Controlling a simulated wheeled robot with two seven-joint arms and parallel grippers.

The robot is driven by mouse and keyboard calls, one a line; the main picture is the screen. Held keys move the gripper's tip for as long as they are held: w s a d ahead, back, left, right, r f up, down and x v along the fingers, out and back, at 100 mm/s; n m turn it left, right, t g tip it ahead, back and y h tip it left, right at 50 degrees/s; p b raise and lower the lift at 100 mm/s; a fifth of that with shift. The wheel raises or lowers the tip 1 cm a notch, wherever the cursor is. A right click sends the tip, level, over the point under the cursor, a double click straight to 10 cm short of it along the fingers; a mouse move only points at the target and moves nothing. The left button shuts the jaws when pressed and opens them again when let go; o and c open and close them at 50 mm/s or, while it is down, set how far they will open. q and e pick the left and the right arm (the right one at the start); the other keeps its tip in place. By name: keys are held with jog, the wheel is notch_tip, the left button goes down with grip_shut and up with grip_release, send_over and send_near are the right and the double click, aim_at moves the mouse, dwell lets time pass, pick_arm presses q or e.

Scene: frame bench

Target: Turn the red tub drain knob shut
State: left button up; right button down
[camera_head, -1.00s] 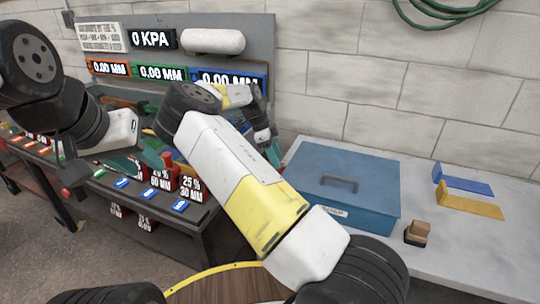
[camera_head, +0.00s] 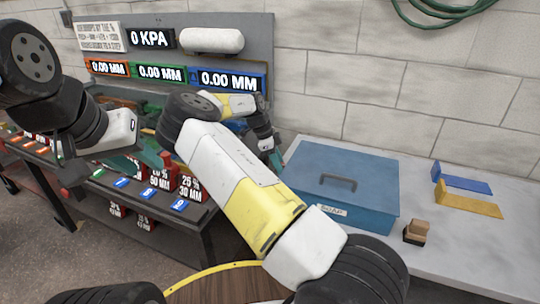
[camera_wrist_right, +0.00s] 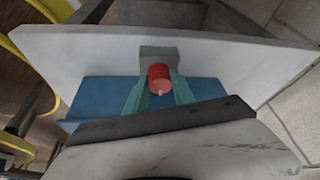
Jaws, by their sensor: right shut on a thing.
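The red drain knob (camera_wrist_right: 158,73) shows in the right wrist view as a short red cylinder with a pale end, in front of a grey block (camera_wrist_right: 160,52) on a white panel (camera_wrist_right: 95,50). My right gripper (camera_wrist_right: 158,88) has its teal fingers on either side of the knob and is shut on it. In the head view the right gripper (camera_head: 274,157) shows only partly beyond my forearm, and the knob is hidden. My left gripper (camera_head: 148,158) is at the left over the bench, away from the knob; its finger gap is unclear.
A display board (camera_head: 265,45) reads 0 KPA and several 0.00 MM values. The dark bench (camera_head: 205,215) carries labelled blocks.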

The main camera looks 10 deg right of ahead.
jog(key=shift+n, duration=0.3)
jog(key=n+t, duration=0.2)
jog(key=n, duration=0.2)
jog(key=shift+s+n, duration=0.15)
jog(key=shift+n, duration=0.15)
jog(key=n+t, duration=0.1)
jog(key=n, duration=0.1)
jog(key=n+t, duration=0.1)
jog(key=n, duration=0.2)
jog(key=shift+s+d+n+y, duration=0.1)
jog(key=shift+n+y, duration=0.2)
jog(key=c, duration=1.1)
grip_release()
jog(key=shift+o, duration=0.2)
jog(key=shift+s+f, duration=0.1)
jog(key=shift+s, duration=0.05)
